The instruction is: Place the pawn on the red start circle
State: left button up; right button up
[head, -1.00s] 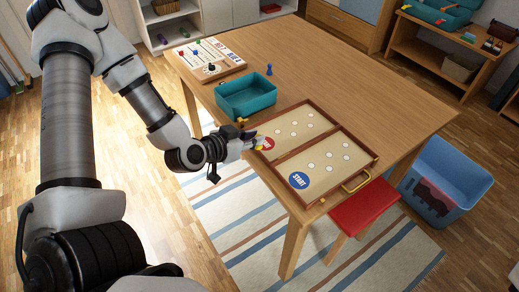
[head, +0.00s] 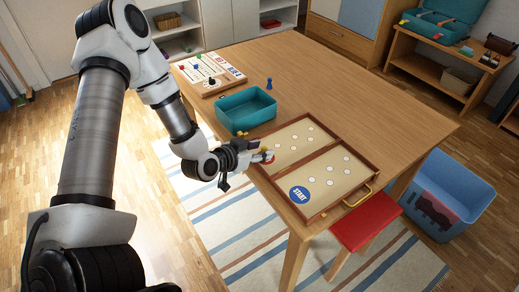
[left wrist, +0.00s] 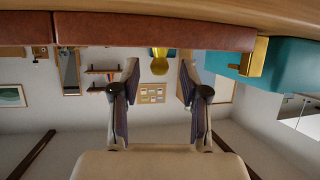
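The yellow pawn (left wrist: 160,62) stands between the spread fingers of my left gripper (left wrist: 160,95) in the left wrist view, which is upside down. Visible gaps lie on both sides of it, and its base is hidden behind the board's rim. In the head view my left gripper (head: 268,152) is low at the left edge of the open wooden game board (head: 318,212). It partly covers the red start circle (head: 269,158) there, so I cannot tell exactly how the pawn's base sits on the circle. My right gripper is out of view.
A blue START circle (head: 300,195) is at the board's near corner. A teal box (head: 246,112) stands behind the gripper, with a blue pawn (head: 269,84) beyond it. Another game board (head: 208,72) lies at the far left. The table's right side (head: 400,125) is clear.

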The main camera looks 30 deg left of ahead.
pick_arm(q)
jog(key=shift+r, duration=0.35)
jog(key=shift+s+r+p, duration=0.1)
jog(key=shift+s+p, duration=0.2)
jog(key=shift+s, duration=0.05)
jog(key=p+v, duration=0.6)
jog(key=v, duration=0.5)
jog(key=s+d+f+n+g+y, duration=0.1)
jog(key=s+d+f+g, duration=0.4)
jog(key=s+f, duration=0.3)
jog(key=s+d+f+n+g+y, duration=0.1)
jog(key=s+d+f+g, duration=0.4)
jog(key=s+f+g, duration=0.2)
notch_tip(320, 180, down, 2)
jog(key=shift+s+f+n+g+p, duration=0.1)
jog(key=shift+s+n+g+p, duration=0.2)
jog(key=shift+s, duration=0.8)
